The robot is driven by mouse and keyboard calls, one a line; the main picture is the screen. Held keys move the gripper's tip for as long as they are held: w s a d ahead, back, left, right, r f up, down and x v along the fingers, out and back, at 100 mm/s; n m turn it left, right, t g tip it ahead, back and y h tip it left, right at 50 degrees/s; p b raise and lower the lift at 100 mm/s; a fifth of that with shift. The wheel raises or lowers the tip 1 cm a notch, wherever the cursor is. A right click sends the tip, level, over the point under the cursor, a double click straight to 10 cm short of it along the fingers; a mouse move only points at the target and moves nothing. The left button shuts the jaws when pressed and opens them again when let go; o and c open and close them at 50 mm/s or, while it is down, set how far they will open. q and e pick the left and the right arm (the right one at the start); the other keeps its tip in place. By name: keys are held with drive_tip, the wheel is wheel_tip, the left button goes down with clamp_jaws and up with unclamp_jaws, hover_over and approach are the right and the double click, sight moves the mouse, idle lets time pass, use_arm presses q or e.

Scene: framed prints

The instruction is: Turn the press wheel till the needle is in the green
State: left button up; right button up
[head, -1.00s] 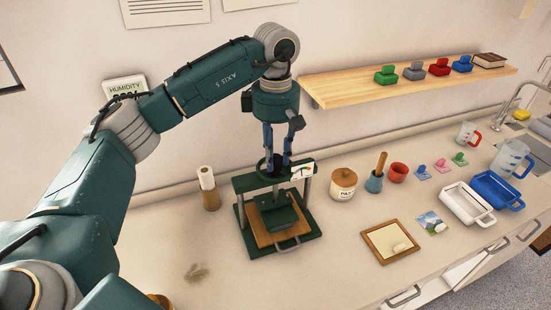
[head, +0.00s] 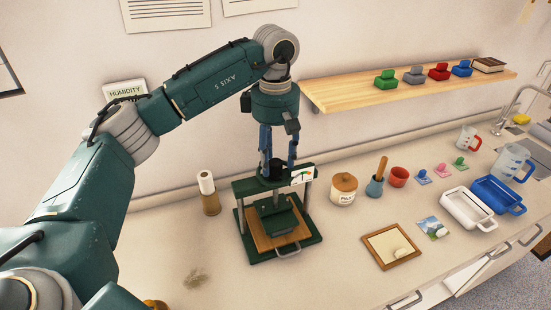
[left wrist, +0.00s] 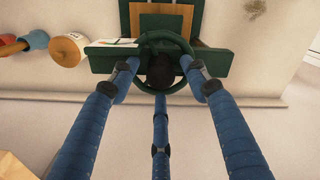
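The press (head: 306,238) is a dark green frame on the worktop with a wooden board and a front handle. Its dark wheel sits on top; the left wrist view shows the wheel rim (left wrist: 158,34) clearly. My left gripper (head: 277,164) points down over it, and its blue fingers (left wrist: 162,72) meet the rim from several sides. They look closed on it. The white gauge (head: 302,176) at the press's top right has small coloured marks, including green and red. The needle is too small to read. My right gripper is not in view.
A paper roll (head: 206,183) stands left of the press and a lidded jar (head: 343,190) right of it. A wooden frame (head: 391,245), a white tray (head: 467,210) and a blue tray (head: 497,196) lie further right. A wooden shelf (head: 350,91) hangs behind.

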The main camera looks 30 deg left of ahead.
use_arm(q)
drive_tip(key=shift+s+f, duration=0.1)
drive_tip(key=shift+f, duration=0.15)
